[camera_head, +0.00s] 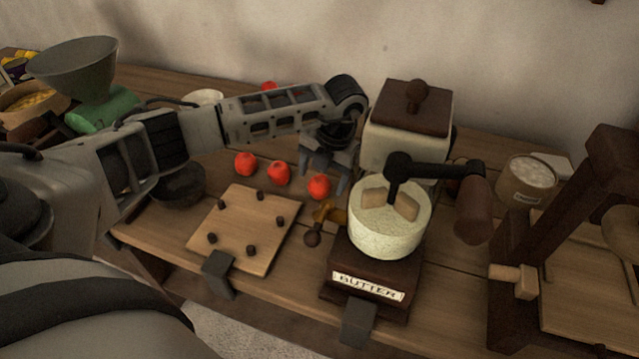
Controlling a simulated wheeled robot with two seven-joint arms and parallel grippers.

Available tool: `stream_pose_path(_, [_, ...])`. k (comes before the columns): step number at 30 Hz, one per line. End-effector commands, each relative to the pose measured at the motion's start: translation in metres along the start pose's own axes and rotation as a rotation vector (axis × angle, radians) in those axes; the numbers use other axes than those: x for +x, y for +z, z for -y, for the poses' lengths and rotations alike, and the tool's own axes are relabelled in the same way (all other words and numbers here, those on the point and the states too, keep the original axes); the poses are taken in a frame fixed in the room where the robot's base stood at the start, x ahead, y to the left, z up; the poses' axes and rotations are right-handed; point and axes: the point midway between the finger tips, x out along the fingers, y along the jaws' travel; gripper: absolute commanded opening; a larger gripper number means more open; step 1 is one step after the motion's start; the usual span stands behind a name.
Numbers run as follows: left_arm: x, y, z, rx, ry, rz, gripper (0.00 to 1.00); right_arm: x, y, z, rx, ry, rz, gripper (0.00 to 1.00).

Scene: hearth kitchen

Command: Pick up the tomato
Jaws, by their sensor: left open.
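Several red tomatoes lie on the wooden counter. Three form a row in front of my left arm: a left tomato (245,164), a middle tomato (279,173) and a right tomato (318,187). Part of another red one (269,87) shows behind my arm. My left gripper (324,177) points down with its fingers spread, close above or around the right tomato. That tomato shows between the fingers, and I cannot tell whether they touch it. My right gripper is out of view.
A butter churn (385,225) with a crank stands right of the tomatoes, a lidded box (408,130) behind it. A pegged board (240,222) lies in front, a dark bowl (179,187) left. A wooden press frame (560,220) stands far right.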

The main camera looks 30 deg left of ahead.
Motion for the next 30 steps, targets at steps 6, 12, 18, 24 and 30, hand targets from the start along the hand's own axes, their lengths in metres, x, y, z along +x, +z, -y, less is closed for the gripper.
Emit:
stream_pose_path(6, [0.02, 0.0, 0.0, 0.0, 0.0, 0.0, 0.69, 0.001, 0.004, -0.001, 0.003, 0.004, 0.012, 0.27])
stream_pose_path(12, [0.021, 0.0, 0.0, 0.0, 0.0, 0.001, 0.69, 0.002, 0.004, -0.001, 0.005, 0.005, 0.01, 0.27])
stream_pose_path(18, [0.021, 0.0, 0.0, 0.0, 0.0, 0.001, 0.21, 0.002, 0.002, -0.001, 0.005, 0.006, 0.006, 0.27])
stream_pose_path(24, [0.02, 0.0, 0.0, 0.0, 0.0, 0.001, 0.21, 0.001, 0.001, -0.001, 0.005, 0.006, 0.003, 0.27])
stream_pose_path(30, [0.008, 0.002, -0.003, 0.0, -0.001, 0.005, 0.21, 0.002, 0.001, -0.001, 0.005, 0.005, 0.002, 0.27])
